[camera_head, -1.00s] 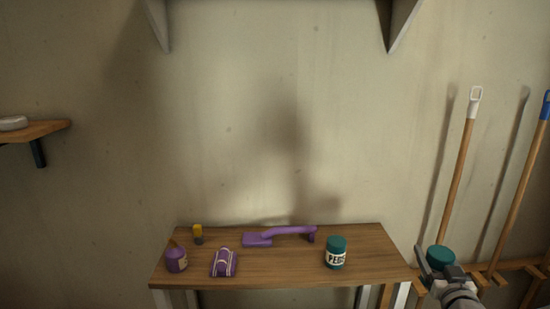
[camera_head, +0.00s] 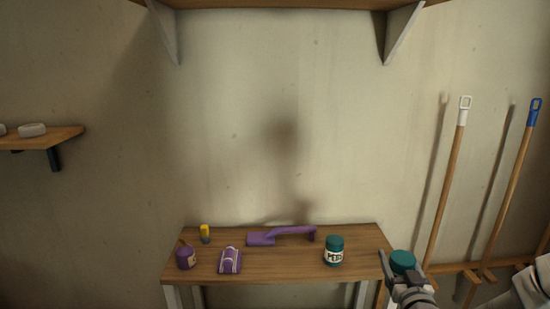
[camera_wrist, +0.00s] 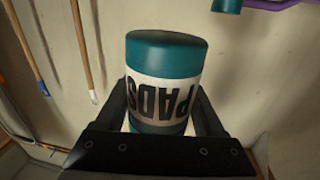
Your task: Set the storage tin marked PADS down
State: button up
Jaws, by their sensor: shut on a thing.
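The storage tin marked PADS (camera_wrist: 165,75) is a teal cylinder with a white label and dark letters. It shows upside down in the wrist view, between the two fingers of my gripper (camera_wrist: 165,112), which is shut on it. In the head view my gripper (camera_head: 402,272) is at the right end of the wooden bench (camera_head: 290,271). There the tin's teal top (camera_head: 403,260) shows above the fingers, and its label is hidden. I cannot tell from the head view whether the tin is over the bench edge or in front of it.
A similar teal tin marked PEGS (camera_head: 333,251) stands on the bench. A purple brush (camera_head: 282,236), a purple pouch (camera_head: 230,261), a purple pot (camera_head: 186,258) and a yellow-topped item (camera_head: 205,233) are also there. The bench's front middle is bare. Long-handled tools (camera_head: 447,190) lean at right.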

jog(key=a+f+n+y+p, duration=0.1)
jog(key=a+p, duration=0.5)
jog(key=a, duration=1)
jog(key=shift+s+f+y+p, duration=0.15)
jog(key=shift+f+y+p, duration=0.15)
jog(key=shift+f+y, duration=0.1)
